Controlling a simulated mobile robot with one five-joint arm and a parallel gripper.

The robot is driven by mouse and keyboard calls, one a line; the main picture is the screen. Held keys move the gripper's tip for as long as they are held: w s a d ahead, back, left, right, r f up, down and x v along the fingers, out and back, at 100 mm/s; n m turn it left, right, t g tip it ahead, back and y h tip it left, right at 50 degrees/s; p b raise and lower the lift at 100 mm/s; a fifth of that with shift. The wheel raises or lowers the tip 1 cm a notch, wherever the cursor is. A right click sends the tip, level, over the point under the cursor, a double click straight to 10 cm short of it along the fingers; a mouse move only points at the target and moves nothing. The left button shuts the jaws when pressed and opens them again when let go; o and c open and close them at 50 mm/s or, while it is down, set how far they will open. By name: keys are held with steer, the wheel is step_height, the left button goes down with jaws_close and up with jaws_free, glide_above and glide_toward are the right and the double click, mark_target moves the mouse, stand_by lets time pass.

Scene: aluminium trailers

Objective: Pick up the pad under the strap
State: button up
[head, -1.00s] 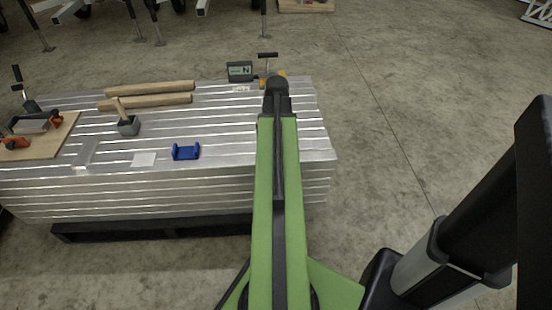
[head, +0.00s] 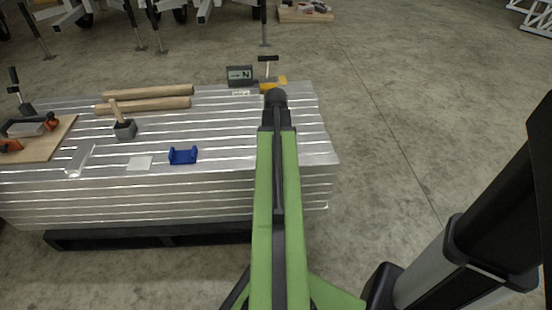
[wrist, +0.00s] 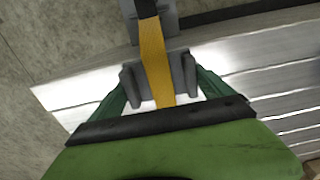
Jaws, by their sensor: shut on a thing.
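In the wrist view my gripper (wrist: 160,80) has its two grey jaws either side of a grey pad-like piece (wrist: 178,62). A yellow strap (wrist: 151,45) runs lengthwise over this piece and between the jaws. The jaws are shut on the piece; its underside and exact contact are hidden. In the head view the yellow strap (head: 279,79) shows at the far right of the slatted aluminium stack, just beyond my arm's end. My arm hides the jaws and the pad there.
A dark display box (head: 240,74) stands left of the strap. Wooden rollers (head: 150,90), a mallet (head: 125,129), a blue bracket (head: 183,156) and a white card (head: 140,163) lie on the stack (head: 220,150). A wooden board (head: 40,147) lies at left.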

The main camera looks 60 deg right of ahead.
steer(key=shift+r, duration=0.1)
steer(key=r+p, duration=0.2)
steer(key=s+r+p, duration=0.1)
steer(key=r+p, duration=0.2)
steer(key=shift+d+r, duration=0.1)
steer(key=s+d+r+p, duration=0.3)
steer(key=s+r+p, duration=0.2)
steer(key=s, duration=0.5)
steer(key=shift+s+r+p, duration=0.15)
steer(key=shift+r+p, duration=0.15)
steer(key=shift+p, duration=0.2)
